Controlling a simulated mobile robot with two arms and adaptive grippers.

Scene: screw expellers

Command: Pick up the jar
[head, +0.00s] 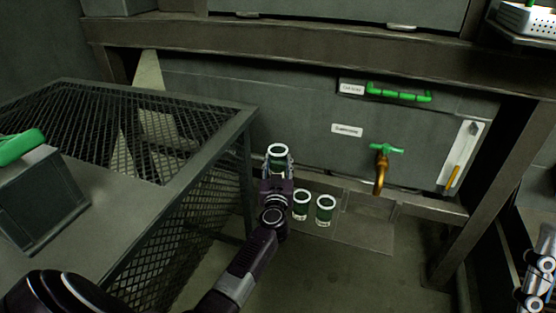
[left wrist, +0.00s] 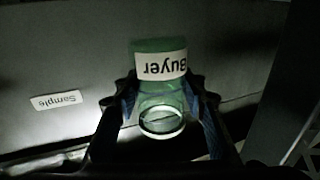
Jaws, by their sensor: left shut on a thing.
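My left gripper (head: 279,168) is shut on a green glass jar (head: 278,151) with a pale rim, in the middle of the head view. In the left wrist view the jar (left wrist: 160,92) sits between the two fingers, and its white label reads "Buyer", upside down in that picture. The jar appears roughly upright, above and left of two similar jars, a nearer-left one (head: 301,206) and a right one (head: 325,211). The gripper hides the jar's lower part in the head view.
A brass tap with a green handle (head: 381,168) sticks out of the grey machine wall right of the jars. A mesh-sided metal frame (head: 190,195) stands close on the left. A green handle (head: 398,92) is higher up. A "Sample" label (left wrist: 56,101) shows in the left wrist view.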

